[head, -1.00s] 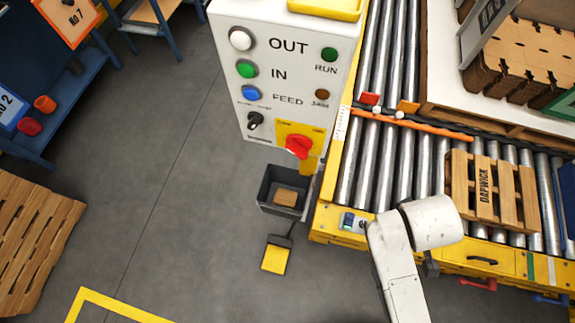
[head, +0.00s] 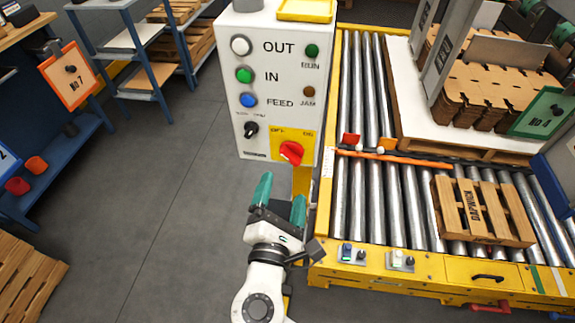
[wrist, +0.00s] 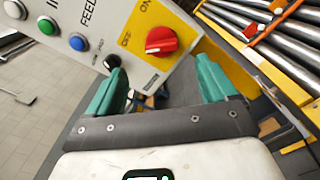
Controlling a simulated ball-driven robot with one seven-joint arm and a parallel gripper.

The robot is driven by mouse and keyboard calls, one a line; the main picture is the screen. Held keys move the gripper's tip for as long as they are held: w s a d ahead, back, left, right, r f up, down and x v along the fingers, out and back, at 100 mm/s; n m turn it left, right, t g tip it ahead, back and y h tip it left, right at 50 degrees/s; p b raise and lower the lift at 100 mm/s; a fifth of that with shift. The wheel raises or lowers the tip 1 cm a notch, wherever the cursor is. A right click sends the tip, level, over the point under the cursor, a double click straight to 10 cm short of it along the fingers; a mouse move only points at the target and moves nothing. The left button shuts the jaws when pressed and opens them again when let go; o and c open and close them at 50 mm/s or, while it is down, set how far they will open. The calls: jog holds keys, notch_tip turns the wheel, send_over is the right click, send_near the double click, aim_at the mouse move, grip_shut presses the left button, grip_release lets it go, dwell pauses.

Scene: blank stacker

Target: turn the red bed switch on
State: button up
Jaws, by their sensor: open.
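The red rotary switch (head: 291,152) sits on a yellow plate low on the white control box. It also shows in the wrist view (wrist: 161,40), ahead of the fingers, with OFF and ON labels beside it. I cannot tell for sure which label its grip points to. My gripper (head: 281,197) is open and empty, with teal fingers apart, below the switch in the head view. In the wrist view my gripper (wrist: 160,82) has one finger on each side, and the switch is beyond the fingertips, apparently untouched.
The control box (head: 240,110) carries white, green and blue buttons and a small black knob (head: 251,129). A roller conveyor (head: 400,205) with a yellow frame stands right, bearing a wooden pallet (head: 485,211). Small switches (head: 402,260) sit on its front edge.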

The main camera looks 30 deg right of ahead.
aim_at(292, 160)
jog(key=x, duration=0.9)
jog(key=shift+d+p, duration=0.1)
jog(key=shift+p, duration=0.25)
jog(key=c, duration=1.1)
